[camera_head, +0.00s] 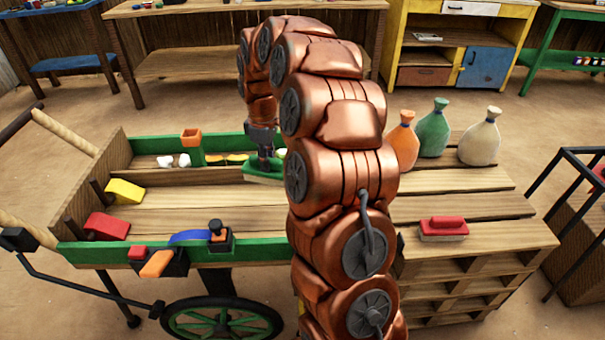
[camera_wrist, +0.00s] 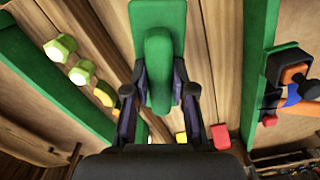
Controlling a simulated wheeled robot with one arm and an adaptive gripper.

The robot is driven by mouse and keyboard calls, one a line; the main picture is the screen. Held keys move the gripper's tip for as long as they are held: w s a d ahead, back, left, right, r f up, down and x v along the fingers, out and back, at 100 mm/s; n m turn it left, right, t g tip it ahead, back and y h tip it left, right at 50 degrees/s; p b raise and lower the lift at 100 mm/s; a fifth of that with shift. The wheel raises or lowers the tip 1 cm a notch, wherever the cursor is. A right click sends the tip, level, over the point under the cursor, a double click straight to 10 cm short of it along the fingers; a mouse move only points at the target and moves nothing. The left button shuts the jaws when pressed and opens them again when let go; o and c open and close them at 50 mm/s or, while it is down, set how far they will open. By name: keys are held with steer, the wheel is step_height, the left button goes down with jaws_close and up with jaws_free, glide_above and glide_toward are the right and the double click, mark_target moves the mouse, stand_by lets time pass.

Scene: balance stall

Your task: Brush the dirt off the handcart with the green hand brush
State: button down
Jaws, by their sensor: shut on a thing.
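My gripper (camera_head: 264,153) is shut on the handle of the green hand brush (camera_head: 262,172). The brush is over the right part of the wooden handcart (camera_head: 160,252), between its green-edged sides. In the wrist view, the jaws (camera_wrist: 158,88) close on both sides of the brush's green handle (camera_wrist: 158,58), with its broad green back behind. No dirt can be made out clearly on the visible cart bed. My arm hides the cart's right end.
A red block (camera_head: 107,226) and yellow block (camera_head: 125,191) lie at the cart's left end. Right, pallets hold a red brush (camera_head: 443,229) and several sacks (camera_head: 480,138).

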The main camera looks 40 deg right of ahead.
steer(key=s+d+f+n+b, duration=0.2)
steer(key=s+d+f+n, duration=0.25)
steer(key=d, duration=0.35)
steer(key=shift+m, duration=0.45)
steer(key=shift+s+d+f+b, duration=0.1)
steer(key=shift+f+b, duration=1.35)
steer(key=shift+f, duration=2.5)
steer(key=shift+w+a+r, duration=0.15)
steer(key=shift+w+a, duration=0.35)
steer(key=shift+a, duration=0.2)
steer(key=shift+w+a+f+b, duration=0.25)
steer(key=shift+w+a+b, duration=0.2)
steer(key=shift+w+a, duration=0.25)
steer(key=shift+a+f+b, duration=0.15)
steer(key=shift+b, duration=0.2)
steer(key=shift+s+d+r+p, duration=0.2)
steer(key=shift+d+r+p, duration=0.1)
steer(key=shift+d+p, duration=0.1)
steer(key=shift+s+d+p, duration=0.35)
steer(key=shift+s+d, duration=0.45)
steer(key=shift+d, duration=0.2)
steer(key=shift+s+d+r, duration=0.1)
steer(key=shift+s+r, duration=0.05)
steer(key=shift+w+r+p, duration=0.2)
steer(key=shift+r+p, duration=0.15)
steer(key=shift+r, duration=0.6)
steer(key=shift+s+r+p, duration=0.15)
steer(key=shift+r+p, duration=1.1)
steer(key=shift+r, duration=1.6)
